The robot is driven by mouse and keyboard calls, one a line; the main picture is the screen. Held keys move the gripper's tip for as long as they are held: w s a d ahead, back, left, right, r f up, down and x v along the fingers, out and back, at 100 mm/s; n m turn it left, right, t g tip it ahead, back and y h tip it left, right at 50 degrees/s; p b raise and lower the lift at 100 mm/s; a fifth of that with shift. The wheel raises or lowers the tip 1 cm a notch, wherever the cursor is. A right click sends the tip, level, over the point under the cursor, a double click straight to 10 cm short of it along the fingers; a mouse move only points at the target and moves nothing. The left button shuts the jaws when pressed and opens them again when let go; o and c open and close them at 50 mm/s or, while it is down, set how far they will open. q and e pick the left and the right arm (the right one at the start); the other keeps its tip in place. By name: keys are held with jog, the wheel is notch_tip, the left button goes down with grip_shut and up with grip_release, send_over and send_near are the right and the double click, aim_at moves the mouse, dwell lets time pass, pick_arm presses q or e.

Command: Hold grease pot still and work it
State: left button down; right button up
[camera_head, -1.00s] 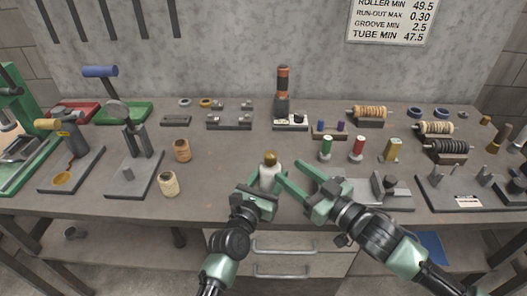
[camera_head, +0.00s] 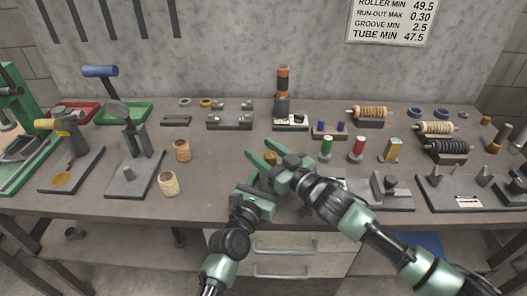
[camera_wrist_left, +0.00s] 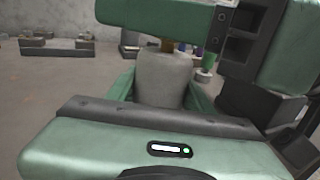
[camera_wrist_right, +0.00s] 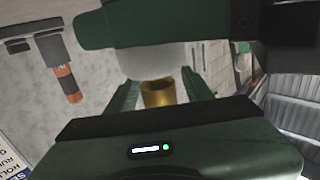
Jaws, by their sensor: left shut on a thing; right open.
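The grease pot is a pale pot with a brass top (camera_head: 270,157), mostly hidden by my grippers in the head view. Its pale grey body (camera_wrist_left: 163,78) stands between the fingers of my left gripper (camera_head: 260,187), which is shut on it near the table's front edge. My right gripper (camera_head: 258,135) is open, with its fingers over and around the pot's top. In the right wrist view the brass top (camera_wrist_right: 158,93) sits between the open fingers, below the pale body. I cannot tell whether the right fingers touch it.
A grey fixture (camera_head: 386,190) lies close to the right of my right arm. Red (camera_head: 357,149) and green (camera_head: 326,148) spools stand behind it. The bench (camera_head: 222,165) is clear just left of the grippers.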

grip_shut()
jog(key=m+t+h, duration=0.1)
jog(key=h, duration=0.1)
jog(key=m+t+h, duration=0.2)
jog(key=shift+w+r+m+h, duration=0.15)
jog(key=shift+m+h, duration=0.15)
jog(key=shift+w+d+m+t+h, duration=0.1)
jog(key=shift+d+m+t+h, duration=0.35)
jog(key=shift+h, duration=0.25)
grip_release()
